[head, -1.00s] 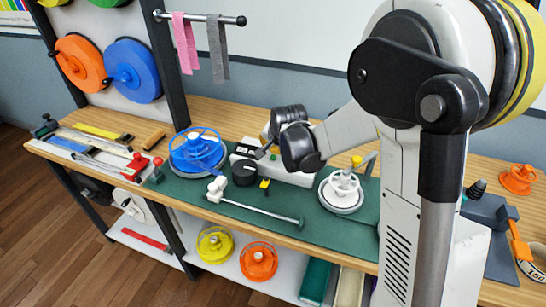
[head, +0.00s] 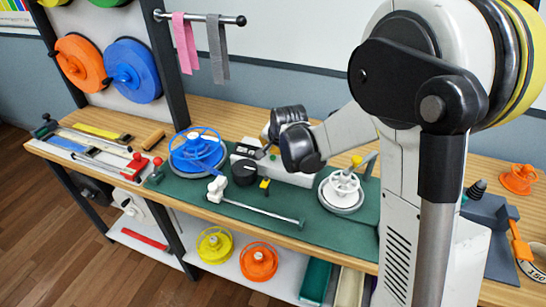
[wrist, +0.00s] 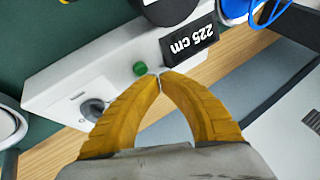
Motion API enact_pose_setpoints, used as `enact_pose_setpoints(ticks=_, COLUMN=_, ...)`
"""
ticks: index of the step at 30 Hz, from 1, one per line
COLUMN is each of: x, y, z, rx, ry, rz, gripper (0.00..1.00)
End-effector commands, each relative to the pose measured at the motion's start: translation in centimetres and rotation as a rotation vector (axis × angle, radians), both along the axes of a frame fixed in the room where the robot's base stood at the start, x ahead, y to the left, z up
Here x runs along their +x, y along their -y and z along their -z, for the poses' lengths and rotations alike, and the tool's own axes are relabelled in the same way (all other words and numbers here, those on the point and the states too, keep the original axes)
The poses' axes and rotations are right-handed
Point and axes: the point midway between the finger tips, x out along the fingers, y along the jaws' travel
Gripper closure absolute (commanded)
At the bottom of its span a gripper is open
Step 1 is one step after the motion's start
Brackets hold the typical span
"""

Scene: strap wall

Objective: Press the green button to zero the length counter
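The green button (wrist: 140,69) sits on the white counter unit (wrist: 68,88) in the wrist view, beside a black display (wrist: 188,42) that reads 225 cm upside down. My gripper (wrist: 159,73) has its yellow fingers brought together at the tips, with nothing seen between them. The fingertips appear just beside the button; I cannot tell whether they touch the unit. In the head view the white unit (head: 292,177) is on the green mat, partly hidden by my arm, and the fingertips are hidden.
A blue reel (head: 197,150) stands left of the unit and a white reel (head: 342,186) right of it. A black knob (head: 245,172) is close by. A rod with a white clamp (head: 262,209) lies in front on the green mat (head: 185,189).

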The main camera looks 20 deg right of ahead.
Motion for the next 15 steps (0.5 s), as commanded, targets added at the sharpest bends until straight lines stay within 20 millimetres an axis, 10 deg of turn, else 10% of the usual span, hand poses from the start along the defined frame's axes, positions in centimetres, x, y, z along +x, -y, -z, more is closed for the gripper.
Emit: enact_pose_setpoints(ticks=15, x=0.00, y=0.00, z=0.68, rx=0.000, ry=0.000, rz=0.000, gripper=1.00)
